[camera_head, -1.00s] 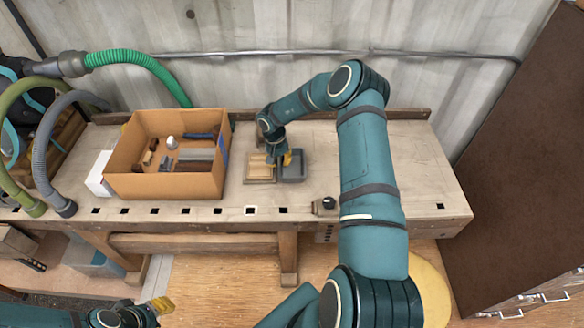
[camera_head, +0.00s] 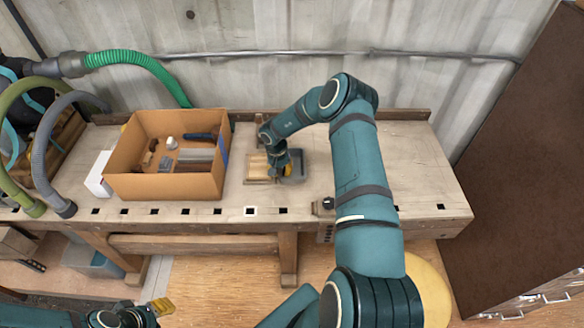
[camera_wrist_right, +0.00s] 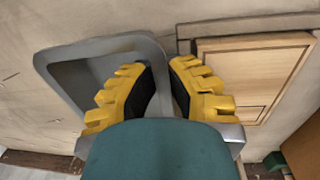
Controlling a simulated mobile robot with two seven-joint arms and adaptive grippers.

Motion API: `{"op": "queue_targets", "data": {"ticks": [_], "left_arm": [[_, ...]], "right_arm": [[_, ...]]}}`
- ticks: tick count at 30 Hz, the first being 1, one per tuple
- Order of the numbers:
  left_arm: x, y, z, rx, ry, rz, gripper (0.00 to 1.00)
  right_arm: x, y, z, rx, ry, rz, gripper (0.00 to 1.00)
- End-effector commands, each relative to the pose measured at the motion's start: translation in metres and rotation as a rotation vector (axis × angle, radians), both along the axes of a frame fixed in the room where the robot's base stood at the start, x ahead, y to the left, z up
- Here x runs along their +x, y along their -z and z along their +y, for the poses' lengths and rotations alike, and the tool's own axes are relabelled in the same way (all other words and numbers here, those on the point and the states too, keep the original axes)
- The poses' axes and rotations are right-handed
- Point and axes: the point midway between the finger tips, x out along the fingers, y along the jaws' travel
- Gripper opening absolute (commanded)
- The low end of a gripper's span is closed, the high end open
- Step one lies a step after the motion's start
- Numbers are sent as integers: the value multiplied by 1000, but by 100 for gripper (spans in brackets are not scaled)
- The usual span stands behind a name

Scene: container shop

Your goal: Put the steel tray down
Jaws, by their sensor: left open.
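The grey steel tray (camera_head: 296,178) lies on the workbench, right of a wooden tray. It also shows in the right wrist view (camera_wrist_right: 75,75), left of the wooden tray (camera_wrist_right: 255,70). My right gripper (camera_head: 284,171) is down at the steel tray's side next to the wooden tray. In the right wrist view its yellow fingers (camera_wrist_right: 160,75) stand apart on either side of the steel tray's wall, one inside and one outside, with gaps visible. My left gripper (camera_head: 163,306) is open and empty, low at the left in front of the bench.
A cardboard box (camera_head: 165,186) with several tools stands left of the trays. A white box (camera_head: 98,175) is beside it. A small dark object (camera_head: 324,205) sits at the bench's front edge. The workbench (camera_head: 425,180) is clear on the right.

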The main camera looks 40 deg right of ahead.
Motion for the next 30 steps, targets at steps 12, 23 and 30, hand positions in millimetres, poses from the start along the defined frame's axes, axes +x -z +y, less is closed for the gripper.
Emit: {"op": "queue_targets", "data": {"ticks": [12,23,30], "left_arm": [[0,0,0,0,0,0,34],[0,-3,0,-1,0,0,34],[0,-8,0,-2,0,0,34]], "right_arm": [[0,0,1,0,-1,0,0],[0,-34,-1,-1,0,-3,0],[0,-80,0,-1,0,-2,0]]}}
